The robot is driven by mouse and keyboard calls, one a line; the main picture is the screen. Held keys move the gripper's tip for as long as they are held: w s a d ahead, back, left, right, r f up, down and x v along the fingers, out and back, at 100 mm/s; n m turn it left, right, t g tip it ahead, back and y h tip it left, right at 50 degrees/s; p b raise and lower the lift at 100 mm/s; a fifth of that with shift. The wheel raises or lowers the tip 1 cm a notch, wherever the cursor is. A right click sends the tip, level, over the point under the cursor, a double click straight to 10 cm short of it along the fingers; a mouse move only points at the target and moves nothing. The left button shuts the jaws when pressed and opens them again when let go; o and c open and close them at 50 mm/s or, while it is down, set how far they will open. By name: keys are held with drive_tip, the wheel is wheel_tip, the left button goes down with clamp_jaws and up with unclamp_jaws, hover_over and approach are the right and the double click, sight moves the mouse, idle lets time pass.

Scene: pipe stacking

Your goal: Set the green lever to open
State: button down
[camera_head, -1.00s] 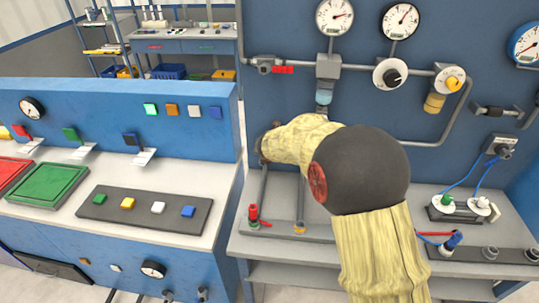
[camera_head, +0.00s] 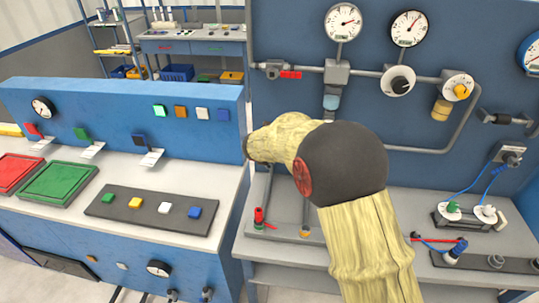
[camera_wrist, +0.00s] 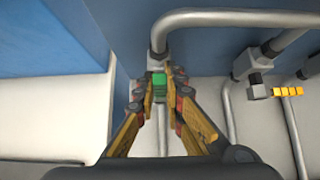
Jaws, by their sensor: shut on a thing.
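The green lever (camera_wrist: 159,80) shows as a small green piece in the wrist view, in front of a grey pipe (camera_wrist: 155,42) that bends downward. My gripper (camera_wrist: 159,92) is shut on it, with one finger on each side. The fingers hide most of the lever, so I cannot tell its exact angle. In the head view, my arm hides the lever and most of the gripper at the left edge of the blue pipe panel (camera_head: 420,165).
A valve with a red handle (camera_head: 291,75) is on the pipe above my arm. In the wrist view, a valve with a yellow handle (camera_wrist: 288,92) stands to the right. A console with a green switch (camera_head: 81,134) and coloured buttons is at the left.

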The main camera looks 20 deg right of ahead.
drive_tip(key=c, duration=1.8)
unclamp_jaws()
drive_tip(key=shift+f, duration=0.1)
drive_tip(key=shift+c, duration=0.2)
drive_tip(key=v, duration=1.2)
